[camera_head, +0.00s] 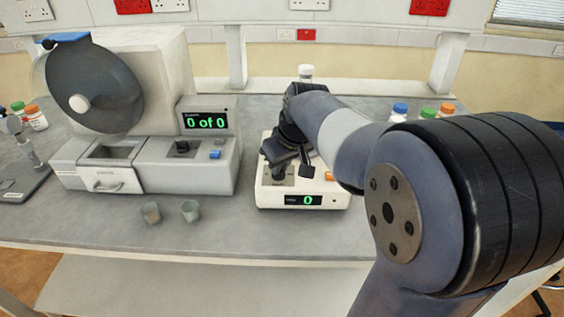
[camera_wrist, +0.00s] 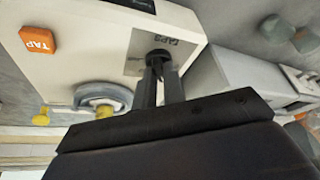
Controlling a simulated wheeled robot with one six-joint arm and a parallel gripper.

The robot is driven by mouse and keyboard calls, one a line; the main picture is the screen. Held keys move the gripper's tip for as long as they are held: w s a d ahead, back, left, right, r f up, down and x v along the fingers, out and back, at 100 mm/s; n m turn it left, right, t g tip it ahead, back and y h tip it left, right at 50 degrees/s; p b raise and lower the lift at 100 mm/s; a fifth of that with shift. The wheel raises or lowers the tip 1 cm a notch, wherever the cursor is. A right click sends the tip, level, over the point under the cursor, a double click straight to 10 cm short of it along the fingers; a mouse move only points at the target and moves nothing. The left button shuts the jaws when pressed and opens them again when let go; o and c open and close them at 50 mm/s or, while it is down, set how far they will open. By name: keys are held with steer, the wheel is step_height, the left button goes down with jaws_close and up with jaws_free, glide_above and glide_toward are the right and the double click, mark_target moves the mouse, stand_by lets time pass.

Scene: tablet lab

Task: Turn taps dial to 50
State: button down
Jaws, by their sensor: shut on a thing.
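The white tap machine (camera_head: 272,196) stands on the bench and its green display (camera_head: 303,200) reads 0. In the wrist view its dial (camera_wrist: 158,54) is a dark knob on a grey panel marked TAPS. My gripper (camera_wrist: 160,75) has its two dark fingers closed on this dial, which they partly cover. In the head view my gripper (camera_head: 278,170) is over the front left of the machine and largely hides the dial. The orange TAP button (camera_wrist: 39,41) is beside the panel, clear of the fingers; it also shows in the head view (camera_head: 329,176).
A larger grey machine (camera_head: 158,176) with a drum and a display (camera_head: 206,122) reading "0 of 0" stands to the left. Two small cups (camera_head: 190,211) are in front of it. Several capped bottles (camera_head: 400,111) stand at the back right. The front bench strip is mostly clear.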

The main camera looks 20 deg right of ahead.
steer(key=m+h, duration=0.1)
steer(key=m, duration=0.3)
steer(key=m+h+p, duration=0.1)
steer(key=m, duration=0.1)
steer(key=shift+a+h, duration=0.3)
steer(key=shift+a, duration=0.05)
steer(key=m+h, duration=0.1)
steer(key=m, duration=0.2)
steer(key=m+g, duration=0.1)
steer(key=m, duration=0.1)
steer(key=shift+w+a+m+h+b, duration=0.2)
steer(key=shift+m+h+b, duration=0.1)
steer(key=shift+m+h, duration=0.1)
steer(key=shift+s, duration=0.1)
steer(key=c, duration=1.5)
jaws_free()
steer(key=v, duration=1)
steer(key=shift+r, duration=0.4)
